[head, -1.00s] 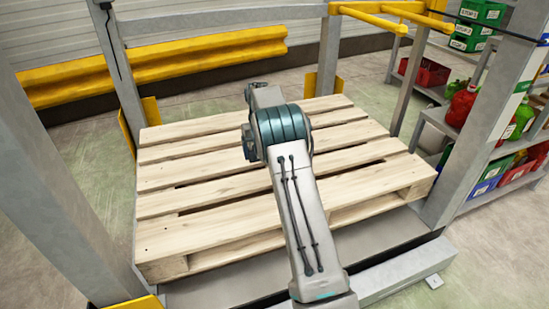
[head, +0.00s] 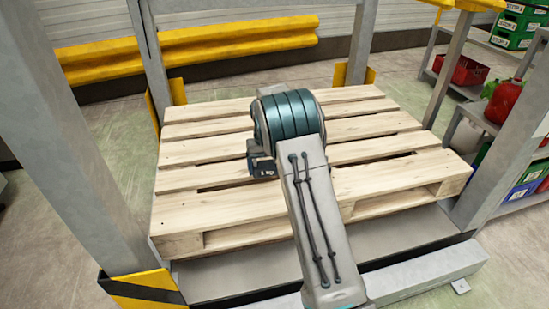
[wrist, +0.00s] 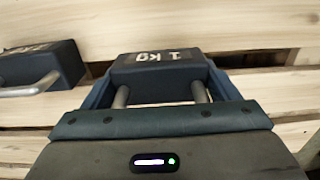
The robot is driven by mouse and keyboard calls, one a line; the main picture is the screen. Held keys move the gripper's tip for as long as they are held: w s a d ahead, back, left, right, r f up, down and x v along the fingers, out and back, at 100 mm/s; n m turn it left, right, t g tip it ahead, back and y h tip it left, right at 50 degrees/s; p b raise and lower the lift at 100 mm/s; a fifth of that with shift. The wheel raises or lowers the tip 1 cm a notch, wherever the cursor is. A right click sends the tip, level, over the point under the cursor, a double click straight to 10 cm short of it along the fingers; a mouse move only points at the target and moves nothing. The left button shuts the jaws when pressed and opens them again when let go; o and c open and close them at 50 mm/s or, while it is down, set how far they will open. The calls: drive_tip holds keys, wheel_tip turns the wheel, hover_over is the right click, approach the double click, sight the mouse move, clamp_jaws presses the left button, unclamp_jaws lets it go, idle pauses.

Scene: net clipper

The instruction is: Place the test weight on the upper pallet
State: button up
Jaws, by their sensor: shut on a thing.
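In the wrist view, my gripper (wrist: 160,95) is shut on a dark test weight (wrist: 158,68) marked 1 kg, with its grey handle between the fingers. A second dark weight (wrist: 42,66) with a grey handle rests on the pallet slats (wrist: 270,80) to the left. In the head view, one dark 1 kg weight (head: 261,164) shows just left of my arm; I cannot tell which of the two it is. The wooden pallet (head: 215,208) lies below. My arm hides the gripper there. Whether the held weight touches the slats is unclear.
Grey posts (head: 85,140) stand at the pallet's corners. A yellow barrier (head: 190,46) runs behind. Shelves with bins (head: 462,70) and red containers (head: 505,100) stand at the right. Most of the pallet's left and right slats are bare.

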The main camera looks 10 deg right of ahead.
sight(264, 177)
drive_tip(key=shift+s+a+f, duration=0.25)
drive_tip(key=shift+s+a, duration=0.05)
drive_tip(key=shift+a, duration=0.1)
wheel_tip(264, 177, down, 4)
drive_tip(key=b, duration=0.2)
drive_tip(key=shift+b, duration=0.3)
drive_tip(key=o, duration=1.7)
drive_tip(key=shift+f, duration=0.2)
drive_tip(key=shift+r, duration=0.1)
